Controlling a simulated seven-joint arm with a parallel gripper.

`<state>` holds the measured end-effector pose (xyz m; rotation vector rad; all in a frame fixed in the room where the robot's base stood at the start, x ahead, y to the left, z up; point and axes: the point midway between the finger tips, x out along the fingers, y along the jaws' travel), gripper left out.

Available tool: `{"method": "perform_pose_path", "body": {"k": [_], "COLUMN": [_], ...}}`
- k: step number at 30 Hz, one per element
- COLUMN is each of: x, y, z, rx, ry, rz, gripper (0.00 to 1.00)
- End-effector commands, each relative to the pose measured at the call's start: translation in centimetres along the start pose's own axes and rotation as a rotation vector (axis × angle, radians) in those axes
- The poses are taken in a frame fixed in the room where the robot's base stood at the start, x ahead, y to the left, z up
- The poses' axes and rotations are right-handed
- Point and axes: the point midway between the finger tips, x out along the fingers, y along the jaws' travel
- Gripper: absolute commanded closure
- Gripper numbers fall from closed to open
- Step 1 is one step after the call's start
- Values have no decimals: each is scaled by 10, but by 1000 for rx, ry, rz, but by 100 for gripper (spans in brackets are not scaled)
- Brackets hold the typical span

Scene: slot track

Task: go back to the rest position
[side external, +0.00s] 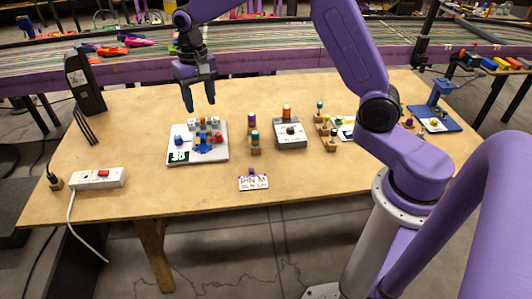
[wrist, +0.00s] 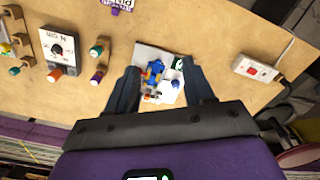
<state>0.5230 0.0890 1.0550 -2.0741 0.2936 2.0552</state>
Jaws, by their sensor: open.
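My gripper (side external: 199,96) hangs above the left part of the wooden table, pointing down. Its two dark fingers are apart with nothing between them. It is over the back part of a white board (side external: 184,157) that carries several small white, red and blue parts, and clear of them. In the wrist view the open fingers (wrist: 162,88) frame this board (wrist: 148,52) from above, with a blue part (wrist: 154,71) on it. The fingers hide part of the board's edges there.
A grey box with a knob (side external: 290,135) and several coloured pegs (side external: 255,142) stand mid-table. A power strip (side external: 98,178) lies front left, and a black box (side external: 85,78) stands back left. A blue stand (side external: 436,118) is far right. A small sign (side external: 254,183) is near the front edge.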

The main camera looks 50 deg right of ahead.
Motion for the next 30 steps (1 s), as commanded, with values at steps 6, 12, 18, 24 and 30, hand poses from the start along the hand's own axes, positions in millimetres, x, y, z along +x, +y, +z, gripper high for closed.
{"method": "perform_pose_path", "body": {"k": [6, 12, 18, 24, 30], "x": [-21, -32, -36, -33, -26], "y": [-4, 10, 38, 79, 118], "z": [78, 149, 216, 276, 317], "rx": [-289, -550, -813, -1074, -1286], "ry": [4, 7, 9, 11, 13], "rz": [-5, -10, -13, -18, -21], "gripper": [48, 48, 48, 48, 48]}}
